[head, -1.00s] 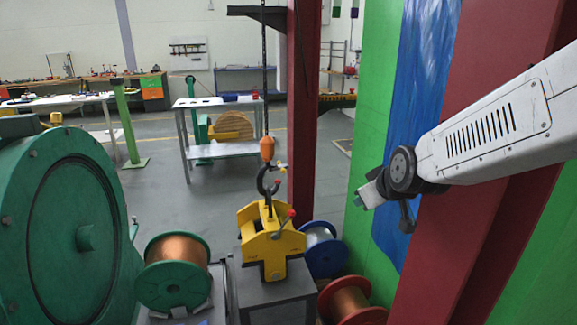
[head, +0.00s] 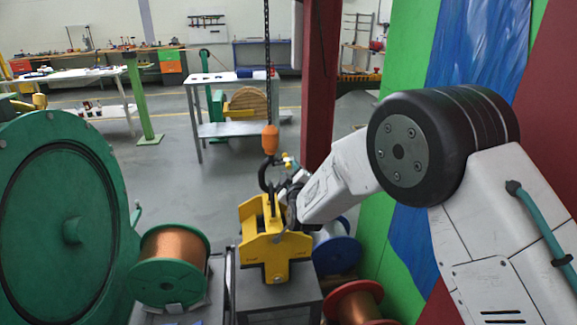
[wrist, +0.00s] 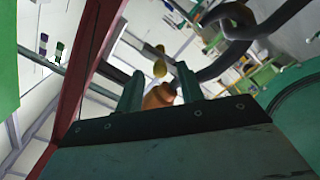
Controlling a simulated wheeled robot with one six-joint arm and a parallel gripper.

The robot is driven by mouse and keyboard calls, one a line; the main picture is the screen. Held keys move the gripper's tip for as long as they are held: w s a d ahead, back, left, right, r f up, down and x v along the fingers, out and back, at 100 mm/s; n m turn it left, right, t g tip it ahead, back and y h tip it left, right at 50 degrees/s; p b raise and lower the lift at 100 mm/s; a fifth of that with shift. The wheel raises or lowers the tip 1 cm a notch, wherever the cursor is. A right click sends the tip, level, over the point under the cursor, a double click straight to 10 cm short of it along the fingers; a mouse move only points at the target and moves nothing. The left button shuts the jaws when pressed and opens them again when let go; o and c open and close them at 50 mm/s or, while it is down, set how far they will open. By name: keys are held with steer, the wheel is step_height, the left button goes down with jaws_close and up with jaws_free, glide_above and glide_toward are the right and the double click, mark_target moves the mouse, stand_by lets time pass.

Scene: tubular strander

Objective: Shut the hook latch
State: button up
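The dark crane hook (head: 264,178) hangs under an orange hook block (head: 270,139) on a chain, just above the yellow clamp frame (head: 276,250). A small latch tab with a yellow tip (head: 287,158) sticks out right of the hook and looks swung away from it. In the wrist view, the black hook (wrist: 232,20) curves across the upper right. Yellow knobs of the latch (wrist: 160,68) show between my fingers, with the orange block behind. My gripper (wrist: 158,80) is open, its two fingers apart. In the head view it is beside the hook's right side, partly hidden by my wrist.
A grey stand (head: 275,297) carries the yellow frame. A copper spool (head: 170,262) and large green wheel (head: 60,225) stand left. A blue-rimmed spool (head: 337,252) and red spool (head: 355,303) stand right. A red column (head: 320,85) rises behind my arm.

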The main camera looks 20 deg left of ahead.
mark_target(289, 168)
steer(key=shift+x, duration=1.95)
